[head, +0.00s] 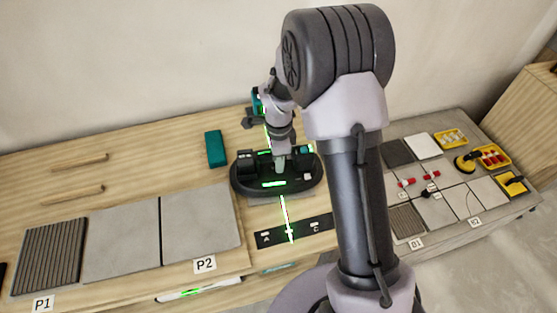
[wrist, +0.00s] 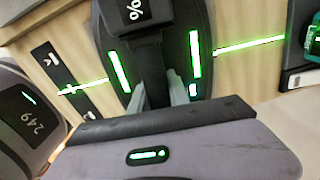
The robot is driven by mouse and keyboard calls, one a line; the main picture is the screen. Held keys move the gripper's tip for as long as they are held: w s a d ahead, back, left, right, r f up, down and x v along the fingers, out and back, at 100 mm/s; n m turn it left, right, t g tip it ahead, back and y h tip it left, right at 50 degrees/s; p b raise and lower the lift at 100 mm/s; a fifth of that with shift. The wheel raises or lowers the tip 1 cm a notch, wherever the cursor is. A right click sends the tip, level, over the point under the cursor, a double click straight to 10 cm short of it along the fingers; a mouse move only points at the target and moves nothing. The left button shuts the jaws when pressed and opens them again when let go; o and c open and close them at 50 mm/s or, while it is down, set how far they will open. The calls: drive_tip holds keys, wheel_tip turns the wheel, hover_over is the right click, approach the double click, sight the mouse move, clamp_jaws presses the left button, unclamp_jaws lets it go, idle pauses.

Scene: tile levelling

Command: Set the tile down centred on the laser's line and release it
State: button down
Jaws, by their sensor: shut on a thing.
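My gripper (head: 280,165) points down and is shut on the middle of a black oval lifter (head: 246,187). Its fingers (wrist: 166,95) also show in the wrist view, against the lifter (wrist: 205,30). A pale grey edge, seemingly the tile (head: 262,201), shows beneath the lifter's front; the rest is hidden. I cannot tell whether it touches the bench. A teal laser (head: 257,98) stands behind, also at the wrist view's right edge (wrist: 313,38). Its green line (head: 284,208) crosses the lifter and meets a black strip marked A and C (head: 268,238).
Grey tiles (head: 120,246) and a ribbed tile (head: 48,258) lie left, near labels P1 and P2. A teal box (head: 215,149) lies behind them. On the right, a grey bench (head: 462,225) holds more tiles, red-and-white pieces and yellow trays (head: 495,156).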

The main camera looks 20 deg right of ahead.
drive_tip(key=shift+r, duration=0.1)
drive_tip(key=c, duration=1.2)
unclamp_jaws()
drive_tip(key=shift+o, duration=0.2)
wheel_tip(320, 180, up, 17)
drive_tip(key=p, duration=0.6)
drive_tip(key=shift+r, duration=0.2)
